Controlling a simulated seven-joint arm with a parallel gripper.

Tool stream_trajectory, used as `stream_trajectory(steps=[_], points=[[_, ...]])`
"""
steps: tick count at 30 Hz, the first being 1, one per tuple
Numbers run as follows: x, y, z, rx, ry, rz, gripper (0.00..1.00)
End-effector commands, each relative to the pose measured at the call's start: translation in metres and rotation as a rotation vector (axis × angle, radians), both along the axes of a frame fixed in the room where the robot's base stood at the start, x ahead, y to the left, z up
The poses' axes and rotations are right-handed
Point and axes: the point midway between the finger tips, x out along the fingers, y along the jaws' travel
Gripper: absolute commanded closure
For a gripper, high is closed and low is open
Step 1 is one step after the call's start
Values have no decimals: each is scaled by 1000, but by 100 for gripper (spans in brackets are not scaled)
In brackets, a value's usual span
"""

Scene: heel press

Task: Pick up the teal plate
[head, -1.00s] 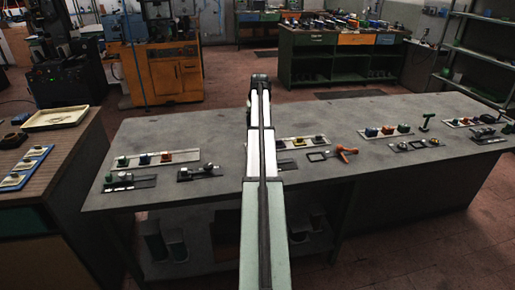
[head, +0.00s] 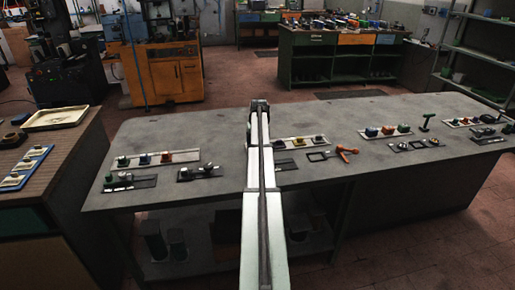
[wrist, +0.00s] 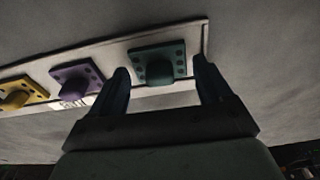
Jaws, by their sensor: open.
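The teal plate (wrist: 158,63) is square, with a raised round knob and small holes. In the wrist view it lies at the right end of a pale strip (wrist: 205,38). My gripper (wrist: 161,78) is open, with one dark finger on each side of the plate's near part as seen there. I see a gap on each side and cannot tell the height between fingertips and plate. In the head view my arm hides the gripper, and I cannot single out the teal plate for certain.
A purple plate (wrist: 76,78) and a yellow plate (wrist: 20,94) lie on the same strip, left of the teal one. The grey bench (head: 230,190) holds other strips with small parts and an orange-handled tool (head: 345,151). The bench's back area is clear.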

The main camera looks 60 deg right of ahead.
Motion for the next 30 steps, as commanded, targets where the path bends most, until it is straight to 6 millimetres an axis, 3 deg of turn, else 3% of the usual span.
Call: stream_trajectory(steps=[7, 23, 30], points=[[0, 0, -2, -1, -1, 0, 21], [0, 0, -2, 0, 0, 0, 72], [0, 0, -1, -1, -1, 0, 73]])
